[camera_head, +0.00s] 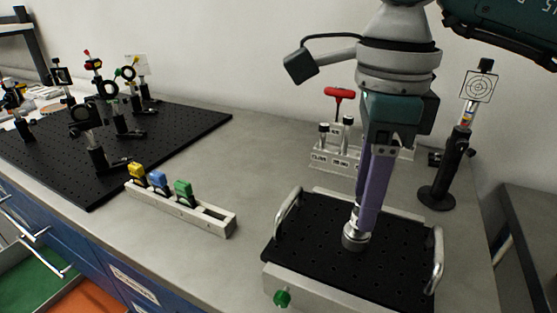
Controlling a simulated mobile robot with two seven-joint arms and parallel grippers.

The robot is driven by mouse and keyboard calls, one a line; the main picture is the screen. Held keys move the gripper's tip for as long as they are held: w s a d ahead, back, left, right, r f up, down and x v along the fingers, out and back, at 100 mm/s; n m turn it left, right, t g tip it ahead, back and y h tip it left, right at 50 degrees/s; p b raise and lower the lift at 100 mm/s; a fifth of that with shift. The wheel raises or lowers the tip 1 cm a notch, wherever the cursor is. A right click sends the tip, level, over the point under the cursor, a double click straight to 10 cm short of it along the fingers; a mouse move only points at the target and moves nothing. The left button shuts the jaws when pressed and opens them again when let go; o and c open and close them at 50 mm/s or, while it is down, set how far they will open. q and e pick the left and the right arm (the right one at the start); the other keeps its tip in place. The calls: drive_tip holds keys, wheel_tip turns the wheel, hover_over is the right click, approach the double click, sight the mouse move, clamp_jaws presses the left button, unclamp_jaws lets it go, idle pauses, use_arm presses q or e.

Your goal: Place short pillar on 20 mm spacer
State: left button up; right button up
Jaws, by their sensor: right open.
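My right gripper (361,222) points down over the small black breadboard (312,240), its purple fingers reaching to a short silver metal cylinder. The fingers are open, with their tips at the upper part of the cylinder and partly covering it. This silver piece (355,238) stands upright on the breadboard near its middle. It looks wider at the bottom than at the top; I cannot tell whether it is the spacer alone or the short pillar stacked on it. My left gripper is out of view.
Metal handles (289,208) rise at the breadboard's sides. Behind it stands a labelled rack (332,157) with a red-handled tool (340,95). A post with a target (437,192) stands right. A tray with coloured clips (190,212) and a large optics board (185,135) lie left.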

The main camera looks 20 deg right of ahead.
wheel_tip(320, 180, up, 10)
drive_tip(key=shift+f, duration=0.25)
idle(0.5)
